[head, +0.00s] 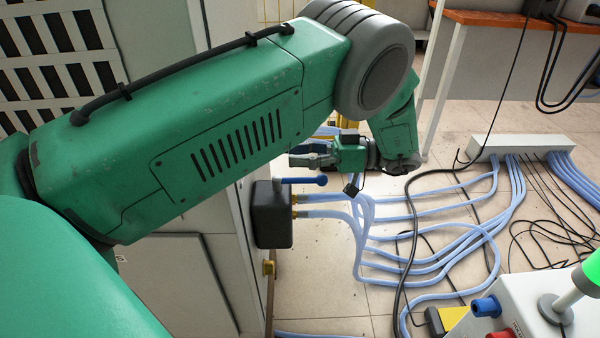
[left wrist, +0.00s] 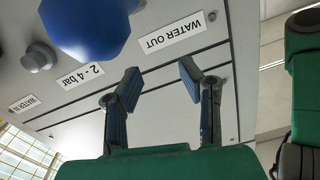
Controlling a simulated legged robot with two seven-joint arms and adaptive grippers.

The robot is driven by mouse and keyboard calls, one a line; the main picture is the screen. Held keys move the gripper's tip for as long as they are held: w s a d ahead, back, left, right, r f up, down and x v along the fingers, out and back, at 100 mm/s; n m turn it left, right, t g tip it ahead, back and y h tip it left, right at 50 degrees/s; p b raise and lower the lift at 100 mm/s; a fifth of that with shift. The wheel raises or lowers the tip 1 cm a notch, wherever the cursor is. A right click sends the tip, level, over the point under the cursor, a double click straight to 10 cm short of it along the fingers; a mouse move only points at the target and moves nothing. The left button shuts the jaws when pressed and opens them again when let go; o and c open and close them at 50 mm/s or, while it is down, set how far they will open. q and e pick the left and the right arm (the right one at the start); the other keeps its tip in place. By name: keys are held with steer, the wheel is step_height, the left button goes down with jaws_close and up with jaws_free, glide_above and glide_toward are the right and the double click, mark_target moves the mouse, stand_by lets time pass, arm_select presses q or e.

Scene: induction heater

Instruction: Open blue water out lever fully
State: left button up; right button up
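The blue water out lever (head: 303,181) sticks out sideways above a black block (head: 272,222) on the cabinet side in the head view. My left gripper (head: 298,154) is just above the lever, pointing left toward the cabinet. In the left wrist view, my left gripper (left wrist: 158,84) has its two fingers apart with nothing between them. A large blue rounded part (left wrist: 84,28), apparently the lever's end, is close to the camera at the upper left, outside the fingers. The upside-down "WATER OUT" label (left wrist: 174,35) is on the panel beyond them. My right gripper is not seen.
Clear blue hoses (head: 400,262) run from brass fittings on the block across the floor to a white manifold (head: 520,147). A grey knob (left wrist: 38,57) and a "2 - 4 bar" label (left wrist: 80,76) are on the panel. A white device (head: 540,300) stands at lower right.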

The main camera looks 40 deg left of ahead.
arm_select(q)
steer(key=shift+r, duration=1.5)
